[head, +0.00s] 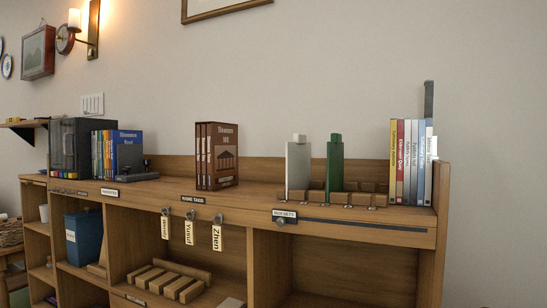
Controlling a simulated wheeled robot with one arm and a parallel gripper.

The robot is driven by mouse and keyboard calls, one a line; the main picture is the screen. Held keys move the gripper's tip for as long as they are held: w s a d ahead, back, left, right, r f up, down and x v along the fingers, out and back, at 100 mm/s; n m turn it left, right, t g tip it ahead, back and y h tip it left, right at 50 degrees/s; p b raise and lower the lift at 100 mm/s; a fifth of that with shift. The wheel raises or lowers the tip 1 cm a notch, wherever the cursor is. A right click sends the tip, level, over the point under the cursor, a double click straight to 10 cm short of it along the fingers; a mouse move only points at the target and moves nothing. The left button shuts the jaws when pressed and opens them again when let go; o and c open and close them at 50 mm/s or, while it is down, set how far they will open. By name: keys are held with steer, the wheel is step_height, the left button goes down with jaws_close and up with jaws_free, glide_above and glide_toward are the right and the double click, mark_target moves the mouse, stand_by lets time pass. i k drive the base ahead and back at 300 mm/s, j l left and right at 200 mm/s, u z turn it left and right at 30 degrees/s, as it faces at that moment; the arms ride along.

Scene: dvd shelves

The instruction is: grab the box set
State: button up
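A brown box set (217,156) stands upright on top of the wooden shelf unit, left of the middle of the head view. Its spines face left of front, and its broad face shows a pale title and a building picture. It stands apart from its neighbours, with bare shelf on both sides. My gripper is not in view.
Left of it stand a row of coloured cases (122,153) with a dark bookend and a black box (76,147). To its right, a grey case (298,165) and a green case (335,163) stand in a slotted wooden rack (362,199). More cases (410,160) stand at the right end. Tags (217,237) hang below the front edge.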

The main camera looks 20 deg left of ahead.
mark_target(224, 136)
steer(key=l+u, duration=0.15)
steer(key=u, duration=1.25)
steer(key=i+j+u, duration=0.3)
steer(key=k+j, duration=0.05)
steer(key=j, duration=0.05)
